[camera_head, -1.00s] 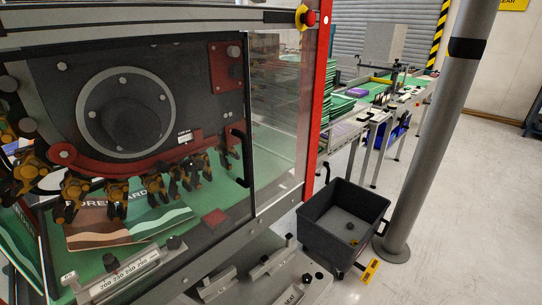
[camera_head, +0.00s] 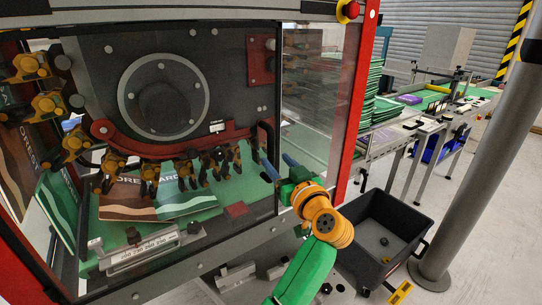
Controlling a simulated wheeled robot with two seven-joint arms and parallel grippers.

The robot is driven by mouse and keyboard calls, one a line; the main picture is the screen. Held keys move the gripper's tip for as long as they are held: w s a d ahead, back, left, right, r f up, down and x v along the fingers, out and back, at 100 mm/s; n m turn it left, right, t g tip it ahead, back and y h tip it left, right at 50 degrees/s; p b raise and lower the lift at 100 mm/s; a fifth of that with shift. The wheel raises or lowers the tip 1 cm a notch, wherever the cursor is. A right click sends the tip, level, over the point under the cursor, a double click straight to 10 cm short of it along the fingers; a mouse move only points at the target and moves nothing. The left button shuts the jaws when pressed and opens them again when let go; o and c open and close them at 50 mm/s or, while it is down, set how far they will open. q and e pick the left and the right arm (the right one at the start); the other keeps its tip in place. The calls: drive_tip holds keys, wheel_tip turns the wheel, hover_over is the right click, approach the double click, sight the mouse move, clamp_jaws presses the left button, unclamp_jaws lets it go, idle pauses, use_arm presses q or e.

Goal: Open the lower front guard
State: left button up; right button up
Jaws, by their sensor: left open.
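The lower front guard (camera_head: 235,235) is the clear panel with a dark frame across the front of the machine, and it looks closed. Its black upright handle (camera_head: 266,132) is at the panel's right edge. My left gripper (camera_head: 278,164), with blue fingers on a green and orange wrist, is open just below and right of the handle. The fingers point up and left toward the handle; whether they touch it I cannot tell. My right gripper is not in view.
Behind the guard are a dark wheel (camera_head: 165,95) and several brown grippers holding printed sheets (camera_head: 160,197). A red post (camera_head: 364,95) with an emergency stop (camera_head: 348,11) stands right of the guard. A dark bin (camera_head: 375,215) and a grey pole (camera_head: 490,150) stand at the right.

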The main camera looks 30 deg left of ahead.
sight(272, 155)
use_arm(q)
drive_tip(key=x, duration=0.5)
drive_tip(key=shift+w+a+f, duration=0.1)
drive_tip(key=shift+w, duration=0.05)
clamp_jaws()
idle(1.1)
